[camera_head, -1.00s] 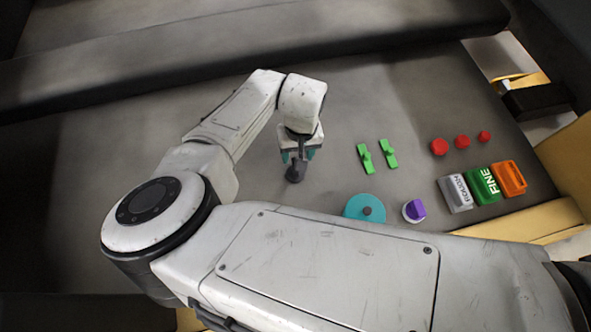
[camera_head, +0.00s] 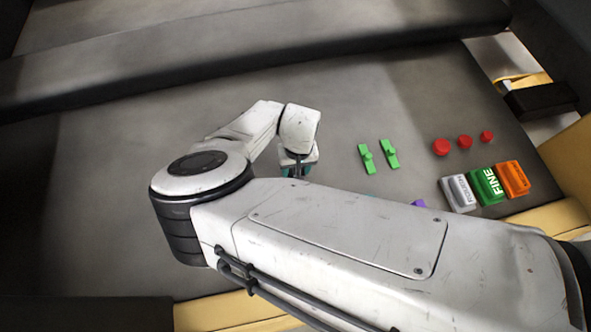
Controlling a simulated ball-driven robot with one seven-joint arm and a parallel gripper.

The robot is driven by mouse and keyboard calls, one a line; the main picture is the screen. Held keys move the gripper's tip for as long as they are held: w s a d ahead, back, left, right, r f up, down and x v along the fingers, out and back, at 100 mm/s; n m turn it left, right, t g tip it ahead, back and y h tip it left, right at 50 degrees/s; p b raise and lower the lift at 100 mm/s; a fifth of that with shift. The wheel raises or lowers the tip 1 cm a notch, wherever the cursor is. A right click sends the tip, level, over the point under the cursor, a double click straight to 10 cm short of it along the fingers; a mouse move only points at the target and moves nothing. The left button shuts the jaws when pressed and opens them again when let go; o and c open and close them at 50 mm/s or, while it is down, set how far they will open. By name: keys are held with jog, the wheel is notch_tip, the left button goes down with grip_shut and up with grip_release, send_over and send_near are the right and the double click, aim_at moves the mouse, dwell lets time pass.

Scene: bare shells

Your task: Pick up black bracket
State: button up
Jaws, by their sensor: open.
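My gripper (camera_head: 296,170) has teal fingertips and points down over the grey surface, left of the green clips. It is open. Its lower part is hidden behind my own white arm. A narrow dark piece (camera_head: 299,164) shows between the fingers and may be the black bracket. Its full shape and base are hidden, so I cannot tell whether the fingers touch it.
Two green clips (camera_head: 367,158) lie right of my gripper. Several red knobs (camera_head: 464,142) are farther right. Grey, green and orange labelled blocks (camera_head: 487,186) stand below them. A purple piece (camera_head: 418,203) peeks over my arm. The surface left is clear.

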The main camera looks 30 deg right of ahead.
jog(key=shift+c, duration=0.3)
grip_shut()
dwell(0.3)
